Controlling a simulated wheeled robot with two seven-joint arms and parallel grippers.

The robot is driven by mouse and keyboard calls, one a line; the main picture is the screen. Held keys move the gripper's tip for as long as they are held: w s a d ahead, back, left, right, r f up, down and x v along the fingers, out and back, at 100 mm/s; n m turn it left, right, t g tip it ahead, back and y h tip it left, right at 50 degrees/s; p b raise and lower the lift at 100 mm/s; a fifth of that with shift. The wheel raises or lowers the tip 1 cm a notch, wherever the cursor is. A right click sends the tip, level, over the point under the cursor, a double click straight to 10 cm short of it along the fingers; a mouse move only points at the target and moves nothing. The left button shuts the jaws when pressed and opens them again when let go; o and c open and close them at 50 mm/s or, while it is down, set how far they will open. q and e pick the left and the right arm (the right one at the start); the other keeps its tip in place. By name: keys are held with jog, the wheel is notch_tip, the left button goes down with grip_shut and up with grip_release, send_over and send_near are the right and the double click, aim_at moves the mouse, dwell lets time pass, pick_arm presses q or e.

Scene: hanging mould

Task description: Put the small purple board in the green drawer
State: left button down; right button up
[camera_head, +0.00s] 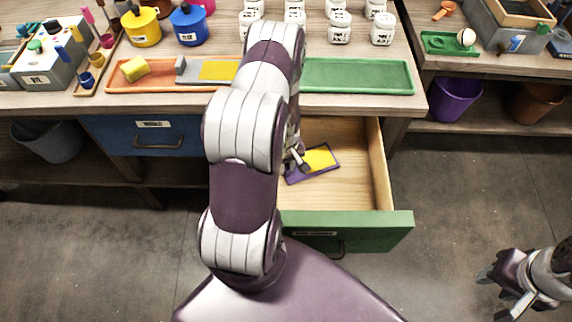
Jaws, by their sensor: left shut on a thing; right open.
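The small purple board (313,164) has a purple rim and a yellow face. It shows over the inside of the open green drawer (402,229), which is pulled out under the table. My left gripper (302,163) is shut on the board at its left part. I cannot tell whether the board touches the drawer floor. My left arm crosses the middle of the view and hides the drawer's left side. My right gripper (502,291) is open and empty at the lower right, over the floor.
A closed blue drawer (152,139) is left of the green one. On the table lie an orange tray (150,87) with a yellow sponge (135,68) and an empty green tray (356,76). White jars (340,27) stand behind. A purple bin (455,99) stands right, on a low shelf.

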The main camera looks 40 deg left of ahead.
pick_arm(q)
jog(key=shift+f, duration=0.15)
jog(key=c, duration=1)
grip_release()
